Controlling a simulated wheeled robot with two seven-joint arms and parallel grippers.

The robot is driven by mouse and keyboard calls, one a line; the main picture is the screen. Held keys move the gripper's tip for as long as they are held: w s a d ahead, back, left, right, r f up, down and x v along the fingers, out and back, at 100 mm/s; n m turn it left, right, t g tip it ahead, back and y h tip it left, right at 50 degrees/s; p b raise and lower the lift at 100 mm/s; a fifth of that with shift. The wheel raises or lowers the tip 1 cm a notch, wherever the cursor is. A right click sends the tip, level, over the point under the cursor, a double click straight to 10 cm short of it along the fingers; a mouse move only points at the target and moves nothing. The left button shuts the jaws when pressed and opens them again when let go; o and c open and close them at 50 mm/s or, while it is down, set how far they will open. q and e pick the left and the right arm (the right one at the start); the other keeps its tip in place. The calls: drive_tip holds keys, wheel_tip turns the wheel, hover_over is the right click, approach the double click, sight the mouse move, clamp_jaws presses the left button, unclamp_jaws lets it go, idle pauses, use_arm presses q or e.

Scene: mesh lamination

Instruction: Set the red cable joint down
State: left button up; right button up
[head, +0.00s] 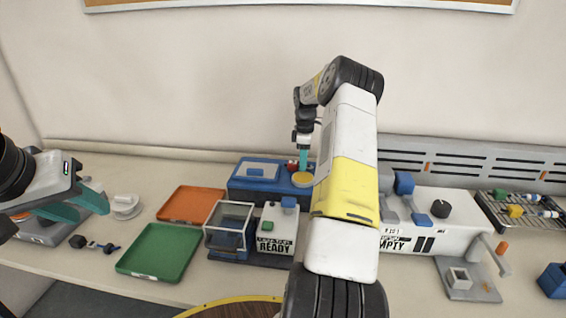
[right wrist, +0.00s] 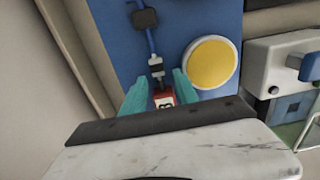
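The red cable joint (right wrist: 164,99) lies between the teal fingers of my right gripper (right wrist: 160,88) in the right wrist view, with a finger close against each side. A blue cable (right wrist: 151,42) with dark and pale fittings runs from it over the blue fixture (right wrist: 112,30). In the head view, my right gripper (head: 304,160) points down at the blue fixture (head: 240,184), with a bit of red beside its fingers. I cannot tell whether the joint touches the fixture. My left gripper (head: 76,204) is open and empty at the far left.
A yellow disc (right wrist: 210,62) sits on the fixture beside the right gripper. Orange (head: 190,203) and green (head: 160,250) trays, a clear box (head: 229,225) and the READY (head: 277,230) and EMPTY (head: 425,222) machines stand nearby. My right arm hides part of the bench.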

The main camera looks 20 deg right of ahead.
drive_tip(key=shift+f, duration=0.15)
clamp_jaws()
idle(0.4)
